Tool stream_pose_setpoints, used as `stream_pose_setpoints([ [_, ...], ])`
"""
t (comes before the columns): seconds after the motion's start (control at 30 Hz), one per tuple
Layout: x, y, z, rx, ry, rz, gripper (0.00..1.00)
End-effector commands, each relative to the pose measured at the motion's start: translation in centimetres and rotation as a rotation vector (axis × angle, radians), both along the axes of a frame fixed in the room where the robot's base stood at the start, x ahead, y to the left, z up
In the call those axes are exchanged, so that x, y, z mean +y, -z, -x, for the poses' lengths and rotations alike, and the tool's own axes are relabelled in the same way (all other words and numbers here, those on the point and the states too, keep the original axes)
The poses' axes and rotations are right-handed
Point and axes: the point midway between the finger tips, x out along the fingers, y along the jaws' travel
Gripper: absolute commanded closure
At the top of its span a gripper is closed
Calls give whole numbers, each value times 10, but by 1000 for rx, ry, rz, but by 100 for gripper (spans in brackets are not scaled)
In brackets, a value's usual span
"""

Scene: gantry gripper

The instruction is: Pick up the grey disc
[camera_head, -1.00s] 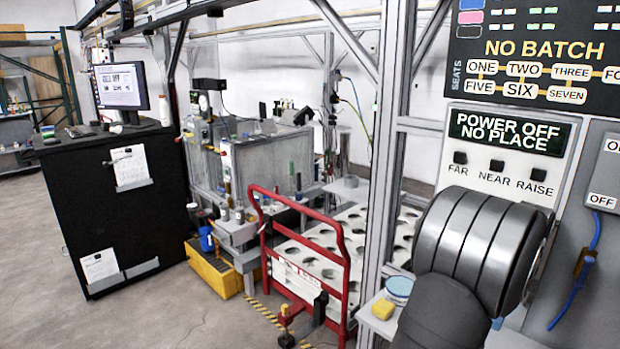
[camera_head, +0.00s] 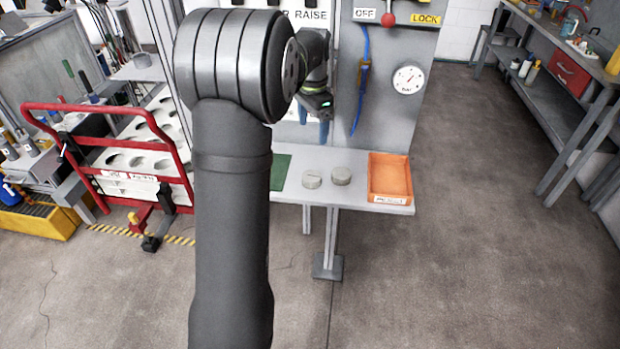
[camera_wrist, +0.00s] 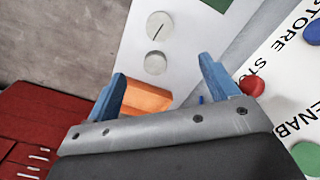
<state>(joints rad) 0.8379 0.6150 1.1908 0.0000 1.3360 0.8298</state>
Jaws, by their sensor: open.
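Two grey discs lie on a pale shelf (camera_head: 350,198) in the head view, a left disc (camera_head: 312,179) and a right disc (camera_head: 341,176), close together but apart. The wrist view shows both too, one disc (camera_wrist: 159,25) with a dark line across its top and one plain disc (camera_wrist: 155,63). My gripper (camera_head: 314,118) hangs above and behind the discs, near the panel. In the wrist view my gripper (camera_wrist: 161,66) has its two blue fingers wide apart with nothing between them; the plain disc shows beyond the fingertips, well away from them.
An orange tray (camera_head: 390,197) stands at the shelf's right end, and a green patch (camera_head: 281,172) lies left of the discs. Behind is a panel with a dial (camera_head: 408,79), a blue cable (camera_head: 363,75) and a red knob (camera_head: 388,20). A red-railed cart (camera_head: 110,107) stands left.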

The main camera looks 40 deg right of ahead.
Motion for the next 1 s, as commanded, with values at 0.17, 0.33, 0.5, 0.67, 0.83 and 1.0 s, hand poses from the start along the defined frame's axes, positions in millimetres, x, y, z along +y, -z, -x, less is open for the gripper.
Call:
stream_pose_setpoints([
  [0.17, -1, 0, 1, 0, -221, 0, 20],
  [0.33, -2, 6, 1, 1, -295, -1, 20],
  [0.5, -1, 35, 1, 3, -298, -3, 20],
  [0.67, -1, 71, 1, 3, -296, -3, 20],
  [0.83, -1, 104, 1, 2, -296, -2, 20],
  [1.0, -1, 120, 1, 0, -295, 0, 20],
])
